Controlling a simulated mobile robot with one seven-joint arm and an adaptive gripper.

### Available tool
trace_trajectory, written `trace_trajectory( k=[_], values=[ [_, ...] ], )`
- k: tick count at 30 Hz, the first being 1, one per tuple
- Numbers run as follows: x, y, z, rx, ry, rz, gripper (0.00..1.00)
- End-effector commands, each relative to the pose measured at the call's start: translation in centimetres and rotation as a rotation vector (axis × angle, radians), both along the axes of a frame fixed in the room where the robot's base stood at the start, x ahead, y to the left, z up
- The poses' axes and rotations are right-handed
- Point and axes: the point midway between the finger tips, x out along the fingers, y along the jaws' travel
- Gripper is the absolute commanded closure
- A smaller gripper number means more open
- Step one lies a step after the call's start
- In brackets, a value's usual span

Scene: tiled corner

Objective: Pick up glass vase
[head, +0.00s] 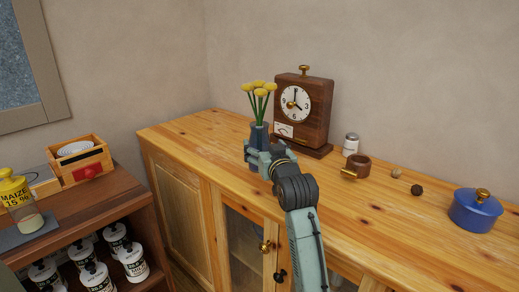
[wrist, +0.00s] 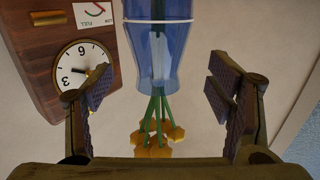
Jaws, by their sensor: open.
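The glass vase (head: 259,133) is blue and holds several yellow flowers on green stems. It stands upright on the wooden cabinet, left of the clock. My gripper (head: 258,156) is right at the vase in the head view and hides its lower part. In the wrist view, which is upside down, the vase (wrist: 152,50) shows in the gap between the two finger pads of my gripper (wrist: 160,92). The fingers are spread wide, with clear space on both sides of the vase. I cannot tell how deep between the fingers it is.
A wooden clock (head: 303,112) stands close behind and right of the vase; it also shows in the wrist view (wrist: 47,85). Further right on the cabinet top (head: 350,213) are a shaker (head: 351,145), a brown mug (head: 357,167) and a blue pot (head: 474,211). A lower shelf unit (head: 108,199) is at left.

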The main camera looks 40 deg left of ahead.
Motion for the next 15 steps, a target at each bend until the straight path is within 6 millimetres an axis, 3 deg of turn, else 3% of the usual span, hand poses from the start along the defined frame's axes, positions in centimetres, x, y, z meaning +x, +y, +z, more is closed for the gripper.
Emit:
trace_trajectory(
  k=[15],
  values=[
    [3.9,4.7,0.6,0.000,-0.003,-0.001,0.25]
  ],
)
